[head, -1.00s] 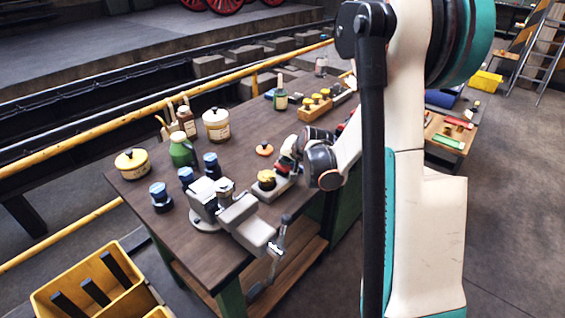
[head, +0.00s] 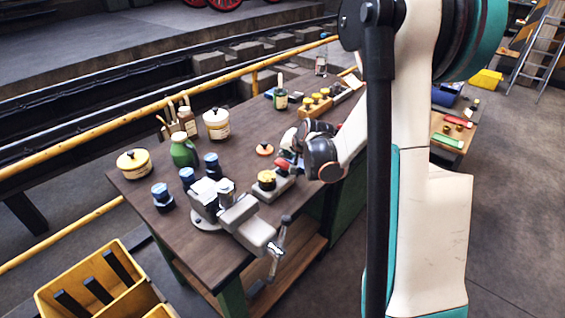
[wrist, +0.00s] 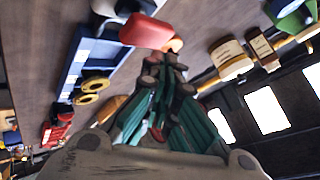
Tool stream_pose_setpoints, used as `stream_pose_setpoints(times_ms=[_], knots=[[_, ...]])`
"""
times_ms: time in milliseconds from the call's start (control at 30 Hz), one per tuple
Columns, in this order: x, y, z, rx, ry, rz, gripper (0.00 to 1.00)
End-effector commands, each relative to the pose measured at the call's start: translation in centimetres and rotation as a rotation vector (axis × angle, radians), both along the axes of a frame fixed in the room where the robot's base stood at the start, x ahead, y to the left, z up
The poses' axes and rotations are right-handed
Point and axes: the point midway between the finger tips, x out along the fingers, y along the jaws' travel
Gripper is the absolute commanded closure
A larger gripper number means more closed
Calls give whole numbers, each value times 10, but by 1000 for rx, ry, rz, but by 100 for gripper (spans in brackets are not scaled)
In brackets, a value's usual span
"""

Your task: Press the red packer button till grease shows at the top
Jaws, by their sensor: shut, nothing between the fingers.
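The packer is a small grey block (head: 277,190) near the middle of the bench, with a dark and gold round top (head: 267,177) at its left end. The red button (head: 282,163) shows at its right end, close to my gripper, and looms large in the wrist view (wrist: 144,32). My gripper (wrist: 165,64) is shut and empty, its fingertips just short of the red button in that picture. I cannot tell whether they touch it. In the head view my wrist hides most of the fingers. I cannot make out grease at the top.
A grey vise (head: 236,217) stands at the bench's front edge, left of the packer. Blue-capped jars (head: 162,195), a green bottle (head: 183,152) and tins (head: 215,122) stand further left. An orange disc (head: 264,149) lies behind the packer. A yellow rail (head: 150,108) runs behind the bench.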

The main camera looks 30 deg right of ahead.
Motion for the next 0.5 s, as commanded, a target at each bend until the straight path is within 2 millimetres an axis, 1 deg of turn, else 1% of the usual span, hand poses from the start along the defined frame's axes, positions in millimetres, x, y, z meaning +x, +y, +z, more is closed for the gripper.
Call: stream_pose_setpoints(times_ms=[500], knots=[[0,0,46,0,0,0,100]])
